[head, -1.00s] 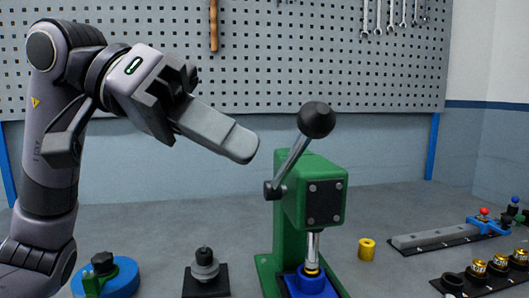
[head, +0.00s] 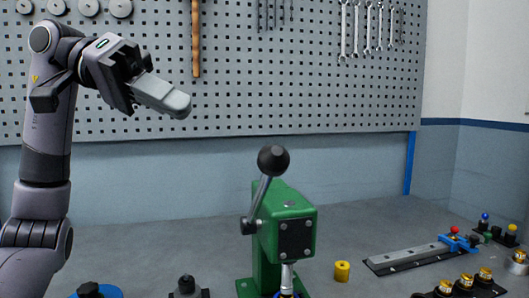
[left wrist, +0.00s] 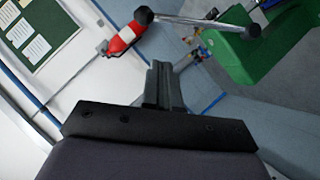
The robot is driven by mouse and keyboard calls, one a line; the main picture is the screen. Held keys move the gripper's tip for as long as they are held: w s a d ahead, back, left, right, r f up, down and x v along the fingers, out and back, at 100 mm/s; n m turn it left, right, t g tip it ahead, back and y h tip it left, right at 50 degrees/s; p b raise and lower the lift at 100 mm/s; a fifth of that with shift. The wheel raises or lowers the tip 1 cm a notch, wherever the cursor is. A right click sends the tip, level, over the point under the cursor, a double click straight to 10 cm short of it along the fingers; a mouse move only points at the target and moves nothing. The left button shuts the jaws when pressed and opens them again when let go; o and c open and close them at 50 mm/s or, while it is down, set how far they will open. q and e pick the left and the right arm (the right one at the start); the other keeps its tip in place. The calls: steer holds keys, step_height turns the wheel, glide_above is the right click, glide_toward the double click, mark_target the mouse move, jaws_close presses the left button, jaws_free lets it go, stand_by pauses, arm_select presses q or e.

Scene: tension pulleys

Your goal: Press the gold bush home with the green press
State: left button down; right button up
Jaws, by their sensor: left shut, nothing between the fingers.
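The green press (head: 265,245) stands on the bench, cut off at the bottom of the head view. Its lever, with a black ball knob (head: 273,159), points up. The silver ram (head: 287,278) points down at the frame's lower edge. The gold bush beneath it is barely visible or cut off there. My left gripper (head: 180,105) is shut and empty, raised in front of the pegboard, left of and above the lever knob. In the left wrist view the closed fingers (left wrist: 163,85) show below the press lever (left wrist: 200,22) and the green press body (left wrist: 235,55). My right gripper is out of view.
A yellow cylinder (head: 342,271) stands right of the press. Racks with gold-topped parts (head: 465,282) and a grey rail with a blue clamp (head: 410,258) lie further right. Black and blue fixtures (head: 187,288) stand left of the press. The air between gripper and press is clear.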

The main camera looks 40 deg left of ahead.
arm_select(q)
glide_above(259, 200)
steer(key=s+a, duration=0.3)
step_height(259, 200, down, 4)
steer(key=shift+s+d+f+b, duration=0.1)
steer(key=shift+d+f+b, duration=0.4)
steer(key=shift+d+f, duration=1.1)
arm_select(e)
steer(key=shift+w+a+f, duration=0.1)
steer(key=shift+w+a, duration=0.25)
